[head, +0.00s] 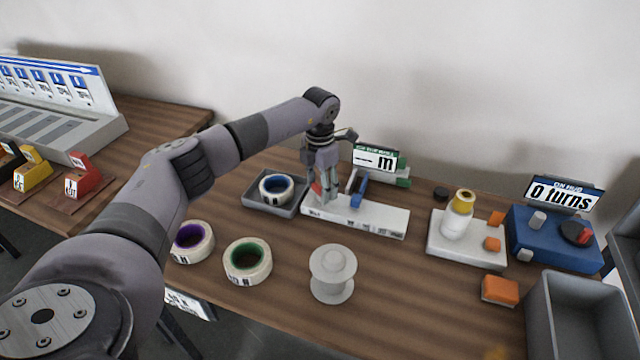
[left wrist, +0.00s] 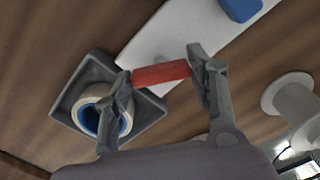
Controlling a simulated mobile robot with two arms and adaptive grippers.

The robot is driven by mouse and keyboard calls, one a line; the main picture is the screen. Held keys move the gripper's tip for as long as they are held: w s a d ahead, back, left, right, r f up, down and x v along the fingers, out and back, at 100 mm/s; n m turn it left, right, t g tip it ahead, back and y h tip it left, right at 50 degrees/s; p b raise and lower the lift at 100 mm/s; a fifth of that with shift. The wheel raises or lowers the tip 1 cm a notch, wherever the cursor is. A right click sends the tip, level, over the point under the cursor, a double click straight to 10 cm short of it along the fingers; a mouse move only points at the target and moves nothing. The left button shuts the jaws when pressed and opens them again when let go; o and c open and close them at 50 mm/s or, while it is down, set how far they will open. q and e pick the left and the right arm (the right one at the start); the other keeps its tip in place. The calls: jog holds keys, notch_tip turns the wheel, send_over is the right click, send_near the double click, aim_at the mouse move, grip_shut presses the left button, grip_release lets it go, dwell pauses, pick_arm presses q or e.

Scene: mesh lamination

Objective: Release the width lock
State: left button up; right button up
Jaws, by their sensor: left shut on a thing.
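The white width device (head: 385,220) lies on the table below my left gripper (head: 324,192), with a blue block (head: 357,190) upright on it. A red bar, probably the width lock, shows between the fingers at the device's left end; in the left wrist view the red bar (left wrist: 161,75) spans from one fingertip to the other. My left gripper is shut on this bar. The bar's underside and its joint to the device are hidden. A green-framed display (head: 376,160) behind reads "— m". My right gripper is not in view.
A grey tray (head: 262,203) with a blue-cored tape roll stands left of the device. Purple-cored (head: 190,242) and green-cored (head: 248,262) rolls and a white spool (head: 332,273) stand in front. A white bottle stand, a blue counter box (head: 553,240) and a grey bin (head: 575,315) are right.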

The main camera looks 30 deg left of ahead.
aim_at(320, 187)
pick_arm(q)
jog(key=n+p, duration=0.1)
jog(key=n, duration=0.5)
jog(key=shift+r, duration=0.1)
jog(key=shift+w+n, duration=0.1)
jog(key=shift+n, duration=0.3)
jog(key=o, duration=1.1)
jog(key=shift+o, duration=0.2)
notch_tip(320, 187, up, 12)
dwell(0.5)
